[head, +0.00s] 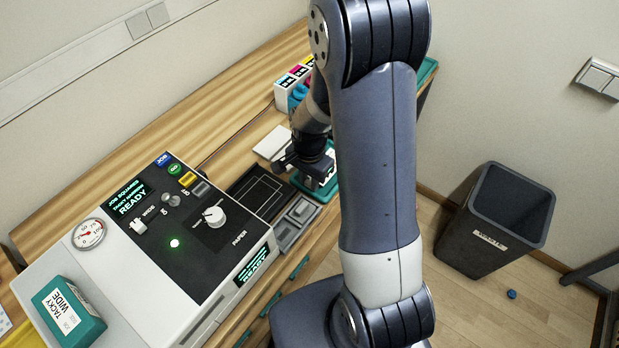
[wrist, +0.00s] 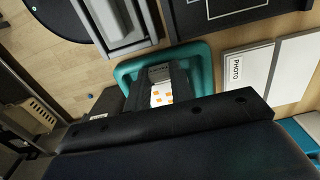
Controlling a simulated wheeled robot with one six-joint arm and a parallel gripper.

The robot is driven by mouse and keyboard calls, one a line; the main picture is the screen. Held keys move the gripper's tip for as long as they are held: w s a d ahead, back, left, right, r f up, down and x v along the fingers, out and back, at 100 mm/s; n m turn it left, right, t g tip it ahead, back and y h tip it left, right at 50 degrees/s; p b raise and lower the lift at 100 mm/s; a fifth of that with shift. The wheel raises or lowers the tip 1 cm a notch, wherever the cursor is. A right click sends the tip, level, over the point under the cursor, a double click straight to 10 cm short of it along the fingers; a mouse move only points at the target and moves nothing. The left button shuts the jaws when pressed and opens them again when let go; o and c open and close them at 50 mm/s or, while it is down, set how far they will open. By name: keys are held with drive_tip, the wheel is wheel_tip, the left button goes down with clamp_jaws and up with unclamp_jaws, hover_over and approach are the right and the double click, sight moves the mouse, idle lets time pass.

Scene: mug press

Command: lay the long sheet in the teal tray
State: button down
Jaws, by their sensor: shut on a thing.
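The teal tray (head: 327,193) is at the right end of the counter, partly hidden by my arm. In the wrist view its rim (wrist: 198,60) shows around and behind my jaws. My gripper (head: 303,162) is low over the tray; in the wrist view it (wrist: 165,88) is shut. A small white piece with orange marks (wrist: 161,96) shows between the jaws and looks to be the long sheet. Most of the sheet is hidden by the gripper, so I cannot tell its full length or whether it touches the tray floor.
The press (head: 150,235) stands left of the tray, its displays reading READY. A dark outlined mat (head: 257,190) and a grey divided holder (head: 297,220) lie between them. A pale stack labelled PHOTO (wrist: 234,68) is beside the tray. A waste bin (head: 497,220) stands on the floor.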

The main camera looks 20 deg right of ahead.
drive_tip(key=c, duration=1.2)
unclamp_jaws()
drive_tip(key=shift+c, duration=0.2)
drive_tip(key=shift+r, duration=0.15)
drive_tip(key=shift+r+p, duration=0.65)
wheel_tip(320, 180, up, 11)
drive_tip(key=shift+r+b, duration=0.2)
drive_tip(key=shift+b, duration=0.25)
wheel_tip(320, 180, down, 13)
drive_tip(key=shift+f, duration=0.15)
drive_tip(key=shift+r, duration=0.35)
